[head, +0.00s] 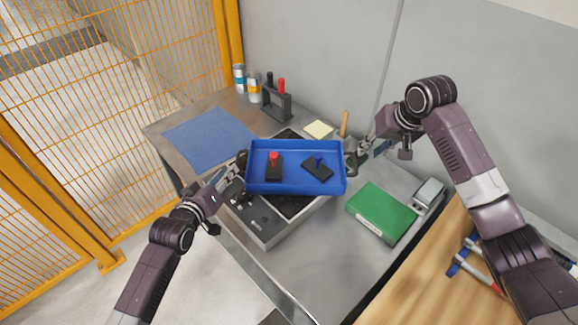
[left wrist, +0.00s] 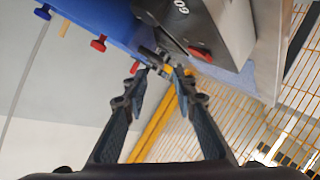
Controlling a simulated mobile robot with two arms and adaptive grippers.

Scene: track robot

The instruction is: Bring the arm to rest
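A blue tray (head: 297,185) is level over a grey control console (head: 262,232). In it are a black block with a red knob (head: 274,165) and a black block with a blue knob (head: 318,168). My left gripper (head: 238,166) is at the tray's left wall. In the left wrist view its fingers (left wrist: 163,68) close together at the edge of the blue tray (left wrist: 110,18). My right gripper (head: 352,158) is at the tray's right wall and looks closed on it, its fingertips partly hidden. The tray covers part of the console.
A blue mat (head: 208,138), cans (head: 254,88) and a rack with red and black handles (head: 277,103) are at the back left. A green box (head: 382,213) lies at the right. A wooden bench (head: 420,275) is front right; yellow fencing (head: 150,55) bounds the left.

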